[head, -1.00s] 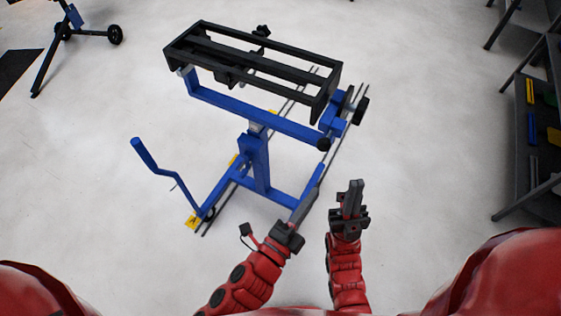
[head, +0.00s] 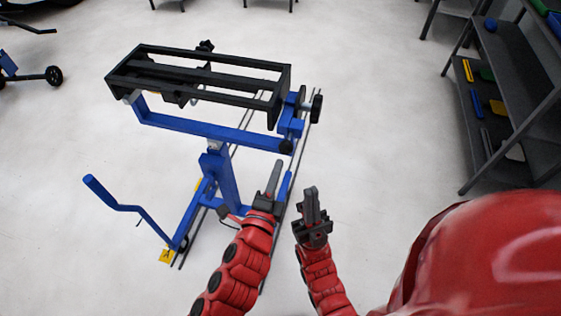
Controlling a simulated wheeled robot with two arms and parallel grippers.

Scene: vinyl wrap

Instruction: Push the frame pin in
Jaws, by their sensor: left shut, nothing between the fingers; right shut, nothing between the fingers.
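A blue wheeled stand (head: 222,172) carries a black rectangular frame (head: 270,69) on top, left of centre in the head view. A black knob (head: 317,108) sticks out at the frame's right end. A smaller black knob (head: 286,147) sits at the right end of the blue crossbar (head: 215,128). I cannot tell which part is the frame pin. My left gripper (head: 272,178) is shut and empty, below the crossbar's right end and apart from the knobs. My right gripper (head: 311,201) is shut and empty, to its right and slightly lower, over bare floor.
A blue handle (head: 105,194) juts from the stand's left side. Dark shelves (head: 510,100) with coloured bins stand at the right. Thin dark rails (head: 307,146) run along the floor by the stand. The floor between stand and shelves is clear.

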